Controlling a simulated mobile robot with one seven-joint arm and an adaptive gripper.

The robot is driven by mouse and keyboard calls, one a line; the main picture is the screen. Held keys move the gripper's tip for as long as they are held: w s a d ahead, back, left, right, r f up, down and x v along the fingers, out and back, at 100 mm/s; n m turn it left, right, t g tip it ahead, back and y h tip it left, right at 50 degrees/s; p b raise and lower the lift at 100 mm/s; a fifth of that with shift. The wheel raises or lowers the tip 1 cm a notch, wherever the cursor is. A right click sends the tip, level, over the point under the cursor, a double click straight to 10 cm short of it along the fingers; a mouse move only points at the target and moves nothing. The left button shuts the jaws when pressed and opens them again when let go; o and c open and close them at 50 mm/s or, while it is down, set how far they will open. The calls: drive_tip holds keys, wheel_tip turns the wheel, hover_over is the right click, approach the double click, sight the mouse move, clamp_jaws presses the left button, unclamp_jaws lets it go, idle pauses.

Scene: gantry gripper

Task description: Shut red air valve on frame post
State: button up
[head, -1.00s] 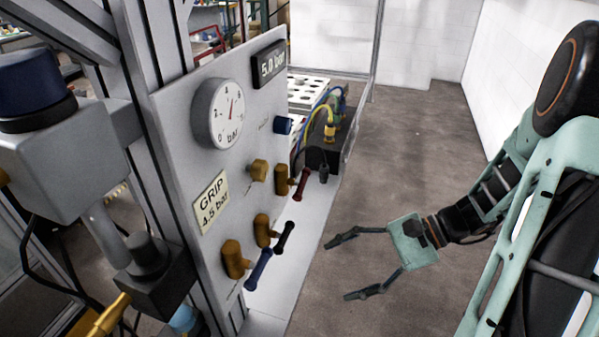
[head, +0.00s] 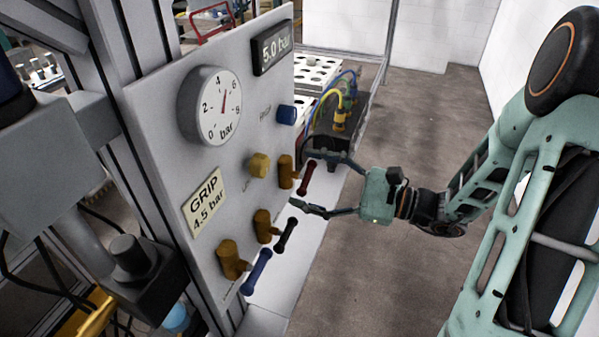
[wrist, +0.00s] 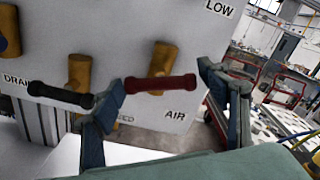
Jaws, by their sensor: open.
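The red air valve handle (head: 308,177) sits on a brass valve body (head: 286,171) on the grey panel in the head view. In the wrist view the red handle (wrist: 160,84) lies level across the brass body (wrist: 164,58), above the AIR label (wrist: 175,115). My gripper (head: 299,174) is open in front of the panel, with one finger above and one below the handle in the head view. In the wrist view my gripper's fingers (wrist: 161,78) stand at either end of the handle. Whether they touch it I cannot tell.
A black handle (head: 286,236) and a blue handle (head: 257,271) sit on the panel close below the red one. A yellow knob (head: 259,165), a blue knob (head: 287,115) and a gauge (head: 210,105) are also there. Clear floor (head: 420,110) lies to the right.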

drive_tip(key=shift+x, duration=1.1)
drive_tip(key=c, duration=0.9)
drive_tip(key=shift+c, duration=0.2)
